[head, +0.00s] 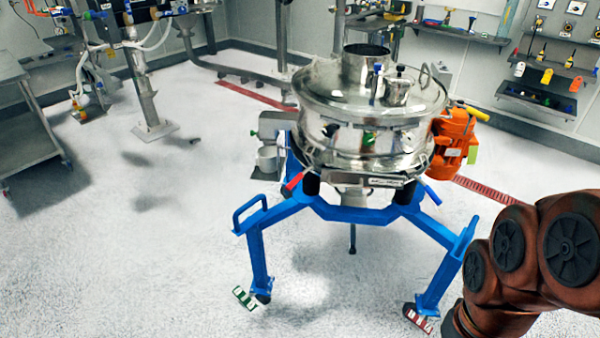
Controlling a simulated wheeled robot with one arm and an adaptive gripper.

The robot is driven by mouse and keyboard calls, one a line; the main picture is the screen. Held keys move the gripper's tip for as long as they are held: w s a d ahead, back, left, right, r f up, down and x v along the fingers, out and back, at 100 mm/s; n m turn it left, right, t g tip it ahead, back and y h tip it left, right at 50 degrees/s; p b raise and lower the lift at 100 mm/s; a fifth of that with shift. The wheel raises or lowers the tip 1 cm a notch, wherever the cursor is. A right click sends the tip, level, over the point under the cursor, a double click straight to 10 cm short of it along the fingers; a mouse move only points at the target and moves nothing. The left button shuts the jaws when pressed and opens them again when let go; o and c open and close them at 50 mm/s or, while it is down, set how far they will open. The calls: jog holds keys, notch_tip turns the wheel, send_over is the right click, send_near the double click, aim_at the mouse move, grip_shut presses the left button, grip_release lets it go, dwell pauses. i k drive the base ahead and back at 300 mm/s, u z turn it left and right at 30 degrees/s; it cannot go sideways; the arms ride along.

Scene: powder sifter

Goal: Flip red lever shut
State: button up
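The powder sifter (352,146) is a round shiny steel drum with a domed lid, carried on a blue frame (352,213). A small red lever (294,181) shows at the drum's lower left, just above the blue frame's left arm. It sticks out at a slant, and its pivot is too small to make out. A blue-handled lever (430,193) sticks out at the drum's lower right. My gripper is outside the picture; only reddish-brown links of my arm show at the lower right, apart from the sifter.
An orange motor (454,138) with a yellow part on top is on the sifter's right side. A metal table (30,125) stands at the far left, and wall shelves (540,95) with tools are at the back right. The floor in front and to the left is mostly clear.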

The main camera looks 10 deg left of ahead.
aim_at(300, 175)
jog(key=k, duration=1.3)
jog(key=z, duration=0.15)
jog(key=i, duration=0.85)
jog(key=u, duration=0.8)
jog(key=i, duration=0.85)
jog(key=u, duration=0.85)
